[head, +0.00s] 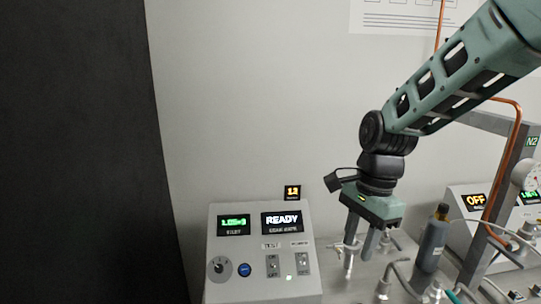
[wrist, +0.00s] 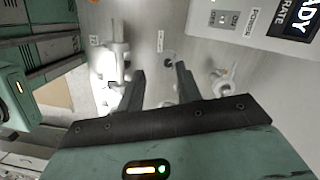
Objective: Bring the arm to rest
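My gripper (head: 360,243) hangs from my green arm on the right of the head view, fingers pointing down over the metal bench top. Its two dark fingers also show in the wrist view (wrist: 160,84), spread apart with nothing between them. It is open and empty. In the head view the fingers overlap small metal fittings on the bench. I cannot tell how much clearance there is to them.
A grey control box (head: 262,255) with a lit READY display stands left of my gripper. A dark bottle (head: 432,238) stands to its right. Metal pipes (head: 398,272), a copper tube (head: 518,125) and a box reading OFF (head: 472,212) crowd the right side.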

